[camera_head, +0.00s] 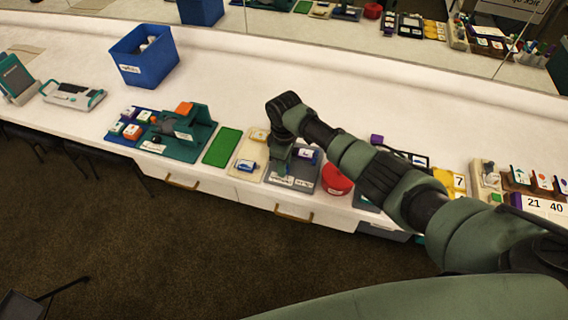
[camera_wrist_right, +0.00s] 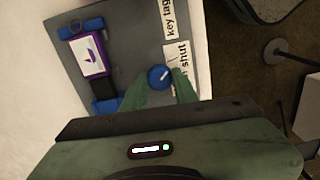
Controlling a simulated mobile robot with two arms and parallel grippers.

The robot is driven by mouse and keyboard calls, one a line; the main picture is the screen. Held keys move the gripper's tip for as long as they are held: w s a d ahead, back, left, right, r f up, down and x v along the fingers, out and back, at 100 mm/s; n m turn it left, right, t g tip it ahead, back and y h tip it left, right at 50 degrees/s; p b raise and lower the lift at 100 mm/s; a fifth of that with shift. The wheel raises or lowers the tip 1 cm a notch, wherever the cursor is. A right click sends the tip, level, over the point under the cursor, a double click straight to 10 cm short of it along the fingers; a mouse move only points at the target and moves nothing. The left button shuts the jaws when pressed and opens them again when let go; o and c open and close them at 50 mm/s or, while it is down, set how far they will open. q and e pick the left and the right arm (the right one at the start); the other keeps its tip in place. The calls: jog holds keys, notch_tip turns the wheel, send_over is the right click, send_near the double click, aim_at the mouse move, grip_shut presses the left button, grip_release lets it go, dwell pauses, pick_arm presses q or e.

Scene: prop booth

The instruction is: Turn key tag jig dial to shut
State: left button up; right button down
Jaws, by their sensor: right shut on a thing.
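The key tag jig is a grey plate (camera_head: 302,185) on the counter, and it fills the upper middle of the right wrist view (camera_wrist_right: 128,55). Its round blue dial (camera_wrist_right: 159,76) has a white mark slanting toward the label reading "shut" (camera_wrist_right: 181,62). A white tag with a purple edge (camera_wrist_right: 88,55) lies between blue holders on the plate. My right gripper (camera_head: 279,172) reaches down over the jig; in the wrist view its green fingertips (camera_wrist_right: 160,88) are shut on the dial, one on each side. My left gripper is not in view.
A red round container (camera_head: 336,180) stands close right of the jig. A beige tray (camera_head: 248,160) and a green mat (camera_head: 222,147) lie to its left, then a teal fixture (camera_head: 192,130). A blue bin (camera_head: 145,57) stands farther back. The counter behind the jig is clear.

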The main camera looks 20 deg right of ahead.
jog(key=shift+n, duration=0.7)
jog(key=c, duration=1.1)
grip_release()
notch_tip(320, 180, up, 8)
jog(key=shift+f+b, duration=0.1)
jog(key=shift+b, duration=0.25)
